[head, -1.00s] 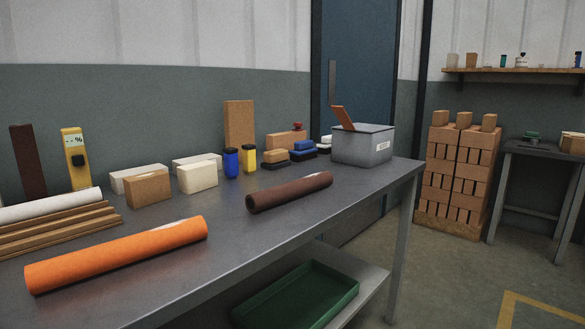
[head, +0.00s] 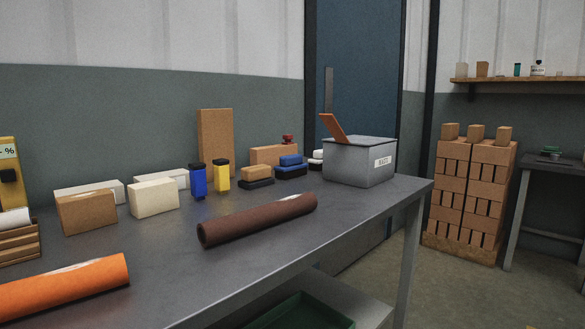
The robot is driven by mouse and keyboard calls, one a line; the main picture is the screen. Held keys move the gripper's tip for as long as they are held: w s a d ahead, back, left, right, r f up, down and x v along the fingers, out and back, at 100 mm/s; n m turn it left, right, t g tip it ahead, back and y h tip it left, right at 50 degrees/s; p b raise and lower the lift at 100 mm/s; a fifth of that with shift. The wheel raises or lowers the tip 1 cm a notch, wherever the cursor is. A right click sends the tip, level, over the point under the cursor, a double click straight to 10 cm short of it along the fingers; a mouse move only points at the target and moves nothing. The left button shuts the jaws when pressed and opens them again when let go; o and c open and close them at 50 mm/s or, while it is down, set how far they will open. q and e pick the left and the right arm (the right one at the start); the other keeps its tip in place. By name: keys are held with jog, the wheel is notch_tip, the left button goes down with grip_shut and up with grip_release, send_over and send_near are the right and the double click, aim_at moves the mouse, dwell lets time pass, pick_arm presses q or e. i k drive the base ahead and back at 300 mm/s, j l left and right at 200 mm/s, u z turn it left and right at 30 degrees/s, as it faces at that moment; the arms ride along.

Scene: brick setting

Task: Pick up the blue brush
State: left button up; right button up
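The blue brush (head: 290,160) lies on the grey metal table towards its back right, with a blue top over a dark base. A similar tan-topped brush (head: 257,173) sits just to its left, and a white-topped one (head: 317,156) to its right, partly hidden by the grey box. A dark red piece (head: 287,140) shows just behind the blue brush, above a tan block. Neither of my grippers is in the head view.
The grey box (head: 350,165) with an orange-brown piece sticking out stands right of the brushes. A dark brown roll (head: 258,218) lies in front. Blue (head: 198,181) and yellow (head: 221,175) containers and several blocks stand left.

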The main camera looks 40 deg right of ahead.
aim_at(292, 166)
jog(key=z, duration=1.4)
